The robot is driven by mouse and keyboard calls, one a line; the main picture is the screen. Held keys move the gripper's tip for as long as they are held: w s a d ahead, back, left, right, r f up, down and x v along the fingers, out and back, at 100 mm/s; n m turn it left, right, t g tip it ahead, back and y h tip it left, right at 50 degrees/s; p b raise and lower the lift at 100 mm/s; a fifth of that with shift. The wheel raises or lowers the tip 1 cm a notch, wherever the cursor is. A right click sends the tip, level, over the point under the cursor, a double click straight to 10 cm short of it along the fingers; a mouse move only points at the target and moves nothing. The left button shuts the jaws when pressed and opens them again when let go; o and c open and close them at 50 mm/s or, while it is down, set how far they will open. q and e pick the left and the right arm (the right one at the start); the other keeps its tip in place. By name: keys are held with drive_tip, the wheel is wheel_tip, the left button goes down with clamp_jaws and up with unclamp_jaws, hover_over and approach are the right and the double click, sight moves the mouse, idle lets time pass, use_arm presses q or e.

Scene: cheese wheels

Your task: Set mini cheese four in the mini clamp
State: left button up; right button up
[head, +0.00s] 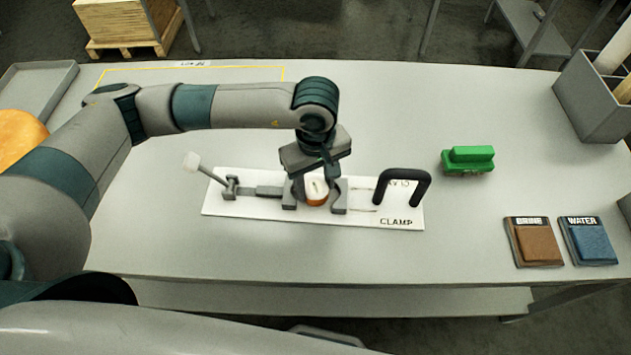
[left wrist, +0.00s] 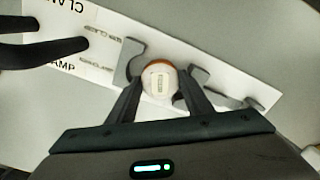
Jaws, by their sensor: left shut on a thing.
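The mini cheese (head: 316,192), an orange-sided wheel with a pale top and a dark mark, sits between the grey jaws of the mini clamp (head: 340,197) on its white base board. My left gripper (head: 317,183) reaches down from above and is shut on the cheese. In the left wrist view the cheese (left wrist: 158,80) shows between my two dark fingers (left wrist: 158,92), with a curved clamp jaw (left wrist: 132,70) beside it. I cannot read the mark on the cheese clearly. My right gripper is not in view.
A black handle (head: 403,186) stands on the board's right part. A lever with a pale knob (head: 192,162) is at its left end. A green block (head: 468,160), BRINE pad (head: 534,243), WATER pad (head: 588,241) and grey bin (head: 590,98) are to the right. The table's back middle is clear.

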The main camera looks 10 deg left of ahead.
sight(316, 187)
use_arm(q)
drive_tip(key=shift+f, duration=0.15)
drive_tip(key=o, duration=0.7)
drive_tip(key=shift+c, duration=0.2)
drive_tip(key=shift+o, duration=0.8)
drive_tip(key=shift+r, duration=0.3)
wheel_tip(316, 187, up, 12)
drive_tip(key=b, duration=0.4)
drive_tip(key=shift+b, duration=0.35)
